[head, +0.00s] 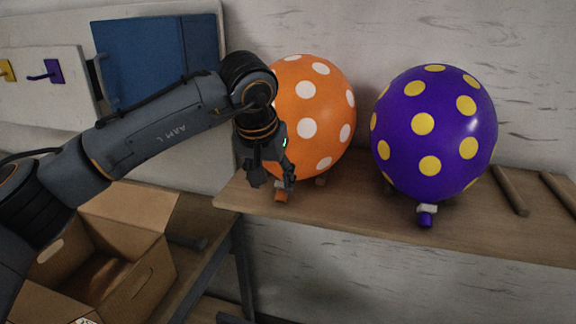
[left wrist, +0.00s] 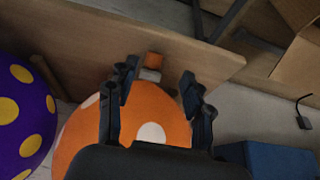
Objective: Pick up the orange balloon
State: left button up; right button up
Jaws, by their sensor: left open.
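The orange balloon (head: 333,118) with white dots rests on the wooden shelf, its orange tied end (head: 281,197) pointing to the front. My left gripper (head: 272,183) is in front of the balloon's lower left side, pointing down at the tied end. In the left wrist view my left gripper (left wrist: 160,75) is open. Its fingers stand either side of the balloon's neck, with the balloon (left wrist: 155,105) showing between them and the white clip and orange end just beyond. I cannot tell whether the fingers touch it. My right gripper is not in view.
A purple balloon (head: 422,150) with yellow dots stands to the right on the shelf (head: 375,220). Wooden bars (head: 510,190) lie at the shelf's right. An open cardboard box (head: 150,270) is below left. A blue panel (head: 150,55) is on the wall behind my arm.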

aim_at(279, 197)
pick_arm(q)
jog(key=shift+w+d+f+p, duration=0.1)
jog(key=shift+d+f+p, duration=0.15)
jog(key=shift+f, duration=0.2)
jog(key=p+x, duration=0.2)
jog(key=x, duration=0.2)
jog(key=shift+w+d+f, duration=0.2)
jog(key=shift+f, duration=0.1)
jog(key=c, duration=0.9)
